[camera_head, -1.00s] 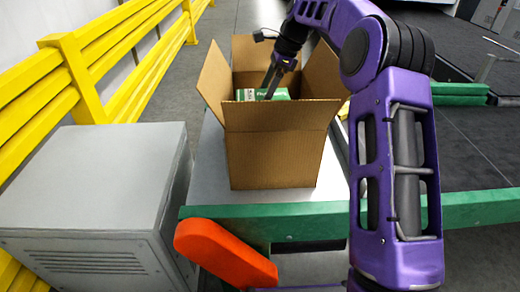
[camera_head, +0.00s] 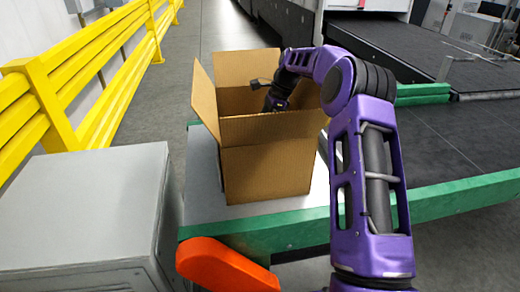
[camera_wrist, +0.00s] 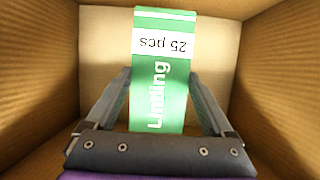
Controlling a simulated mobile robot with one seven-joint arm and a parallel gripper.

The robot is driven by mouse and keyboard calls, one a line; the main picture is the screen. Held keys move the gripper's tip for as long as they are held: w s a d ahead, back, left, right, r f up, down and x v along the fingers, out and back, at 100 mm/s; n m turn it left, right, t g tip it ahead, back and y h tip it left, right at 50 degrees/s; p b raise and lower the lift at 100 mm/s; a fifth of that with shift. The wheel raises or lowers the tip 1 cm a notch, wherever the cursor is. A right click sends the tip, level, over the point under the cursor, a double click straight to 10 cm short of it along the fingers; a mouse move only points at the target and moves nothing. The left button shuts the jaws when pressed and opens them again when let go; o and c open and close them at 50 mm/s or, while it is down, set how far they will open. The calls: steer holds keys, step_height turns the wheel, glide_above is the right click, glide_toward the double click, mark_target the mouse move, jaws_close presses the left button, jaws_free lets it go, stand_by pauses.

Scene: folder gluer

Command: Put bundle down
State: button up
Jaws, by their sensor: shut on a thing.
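The bundle (camera_wrist: 160,70) is green with a white label reading "25 pcs" and white lettering below it. It shows in the wrist view between the two fingers of my gripper (camera_wrist: 160,100), which is shut on it. The open cardboard box (camera_head: 268,175) stands upright with its flaps spread. My gripper reaches down into the box, and its fingertips and the bundle are hidden behind the front flap in the head view. Box walls (camera_wrist: 50,75) surround the bundle in the wrist view. I cannot tell whether the bundle touches the box floor.
The box stands on a grey table top (camera_head: 203,190) with a green front edge (camera_head: 300,225). An orange part (camera_head: 225,265) juts out in front. A grey cabinet (camera_head: 85,215) and a yellow guard rail (camera_head: 85,80) are on the left. A dark conveyor (camera_head: 440,140) lies right.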

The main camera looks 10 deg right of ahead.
steer(key=shift+f, duration=2.95)
steer(key=shift+f, duration=0.1)
steer(key=shift+f, duration=0.55)
steer(key=o, duration=1.2)
steer(key=shift+o, duration=0.2)
steer(key=shift+r, duration=0.55)
steer(key=p+v, duration=0.1)
steer(key=v, duration=1.1)
